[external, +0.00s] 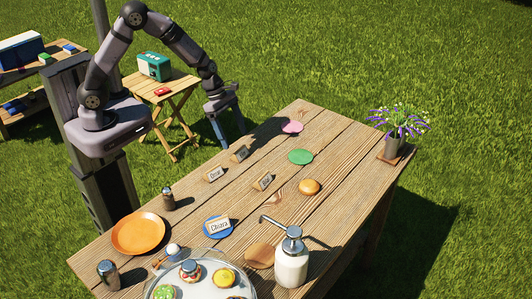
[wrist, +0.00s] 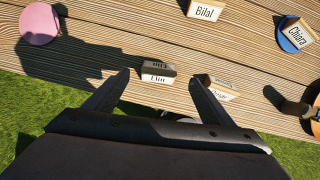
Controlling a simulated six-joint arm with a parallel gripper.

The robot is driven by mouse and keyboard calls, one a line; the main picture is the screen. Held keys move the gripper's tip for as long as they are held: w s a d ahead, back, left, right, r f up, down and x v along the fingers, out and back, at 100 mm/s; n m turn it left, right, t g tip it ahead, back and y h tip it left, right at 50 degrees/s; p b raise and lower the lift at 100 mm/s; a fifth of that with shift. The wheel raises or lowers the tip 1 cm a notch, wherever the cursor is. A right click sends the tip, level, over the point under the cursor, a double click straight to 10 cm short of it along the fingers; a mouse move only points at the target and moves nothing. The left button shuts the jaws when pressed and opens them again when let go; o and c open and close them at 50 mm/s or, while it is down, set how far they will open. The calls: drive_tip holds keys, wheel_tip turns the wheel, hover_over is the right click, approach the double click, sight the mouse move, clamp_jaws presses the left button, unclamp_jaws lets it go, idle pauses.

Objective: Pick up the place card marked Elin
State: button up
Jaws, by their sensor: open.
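The place card marked Elin (wrist: 158,76) stands on the wooden table near its edge in the wrist view. In the external view, a small card (external: 240,154) at the matching spot is in shadow and its name is too small to read. In the wrist view the gripper's fingertips (wrist: 158,76) are spread to the left and right of the Elin card, with a gap on each side. I cannot tell how high they are above the table.
Another card (wrist: 221,88) stands close to the right finger. The Bilal card (wrist: 204,10) stands farther off; the Chiara card (wrist: 297,35) is on a blue disc (wrist: 285,22). A pink disc (wrist: 39,24) lies left. A soap dispenser (external: 291,262) and orange plate (external: 138,233) stand farther away.

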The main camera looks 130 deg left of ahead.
sight(240, 153)
drive_tip(key=shift+x, duration=2.65)
drive_tip(key=shift+s, duration=0.1)
drive_tip(key=c, duration=1.2)
